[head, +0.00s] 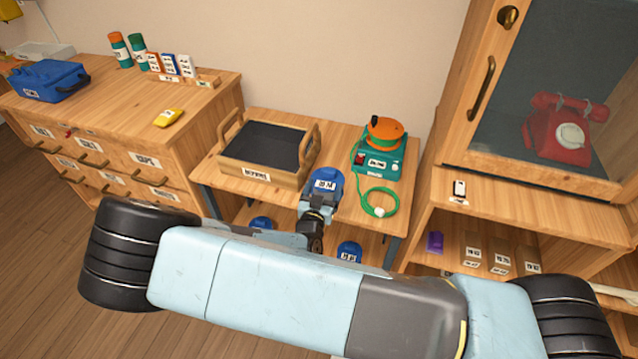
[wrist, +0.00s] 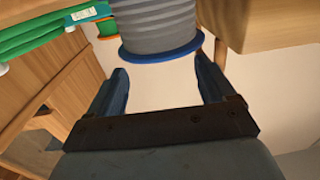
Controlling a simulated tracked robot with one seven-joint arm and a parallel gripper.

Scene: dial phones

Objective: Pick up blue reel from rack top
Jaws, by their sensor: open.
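The blue reel (head: 326,182) with a white label stands at the front edge of the rack top (head: 348,205), right of the tray. In the wrist view, a reel with a grey wound body (wrist: 160,22) and a blue rim shows just ahead of my gripper. My gripper (wrist: 162,70) is open, with one finger toward each side of the reel's rim and nothing held. In the head view my gripper (head: 317,208) is at the reel's near side, partly hidden by my wrist. Whether the fingers touch the reel cannot be told.
A dark-lined wooden tray (head: 264,147) stands left of the reel. An orange spool (head: 384,131) on a green device (head: 377,162), with a green cord, stands right. More blue reels (head: 349,250) sit below. A cabinet (head: 460,110) holds a red phone (head: 563,132).

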